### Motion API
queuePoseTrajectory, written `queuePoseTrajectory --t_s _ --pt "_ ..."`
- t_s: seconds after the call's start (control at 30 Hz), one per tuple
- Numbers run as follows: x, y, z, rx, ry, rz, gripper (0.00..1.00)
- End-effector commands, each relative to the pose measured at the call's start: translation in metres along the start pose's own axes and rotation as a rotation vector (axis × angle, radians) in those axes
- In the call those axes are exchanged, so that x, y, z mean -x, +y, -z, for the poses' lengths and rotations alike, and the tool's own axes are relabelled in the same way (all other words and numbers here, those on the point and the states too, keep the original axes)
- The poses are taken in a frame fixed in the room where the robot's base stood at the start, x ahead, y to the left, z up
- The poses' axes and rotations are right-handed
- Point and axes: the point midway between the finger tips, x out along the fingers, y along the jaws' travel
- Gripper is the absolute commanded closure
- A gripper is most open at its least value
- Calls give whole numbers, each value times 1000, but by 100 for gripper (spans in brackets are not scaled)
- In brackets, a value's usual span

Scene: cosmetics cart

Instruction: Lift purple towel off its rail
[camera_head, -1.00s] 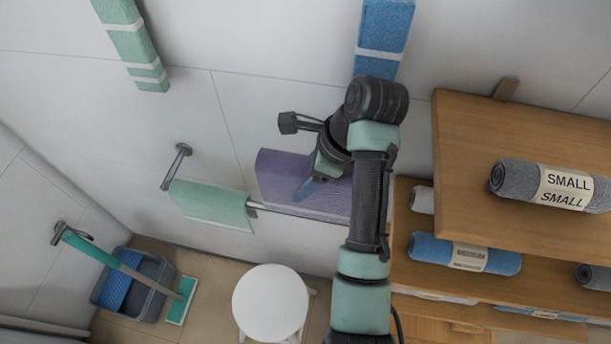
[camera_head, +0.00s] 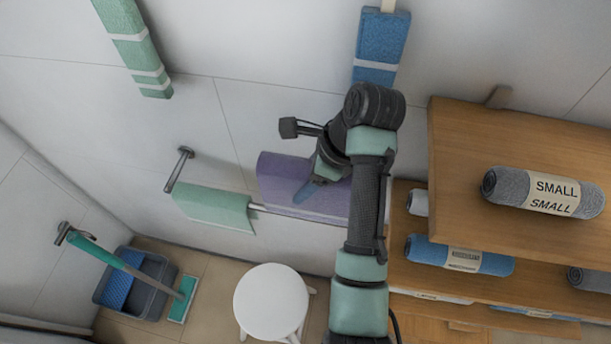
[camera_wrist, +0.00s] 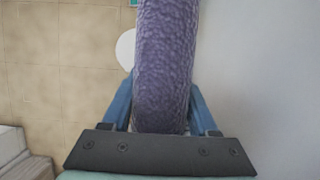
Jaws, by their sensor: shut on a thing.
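The purple towel (camera_head: 279,172) hangs over the wall rail (camera_head: 270,209), to the right of a green towel, and my arm covers part of it. In the wrist view the purple towel (camera_wrist: 163,65) runs between the two blue fingers of my gripper (camera_wrist: 162,105). The gripper is shut on the towel, with one finger on each side. In the head view my gripper (camera_head: 308,190) is at the towel's front, and its fingertips are mostly hidden. The towel still lies over the rail.
A light green towel (camera_head: 212,207) hangs on the same rail at left. A wooden shelf (camera_head: 470,150) with rolled towels stands close on the right. A white stool (camera_head: 271,302) and a mop bucket (camera_head: 150,268) are below. Blue (camera_head: 380,45) and green (camera_head: 130,35) towels hang higher up.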

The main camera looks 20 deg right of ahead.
Motion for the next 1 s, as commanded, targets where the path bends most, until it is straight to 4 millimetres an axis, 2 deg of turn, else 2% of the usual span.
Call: queuePoseTrajectory --t_s 0.2,0.8,1.0 --pt "8 20 4 -1 0 -2 100" --pt "16 88 24 -1 0 -1 100" --pt "14 95 27 0 0 1 100"
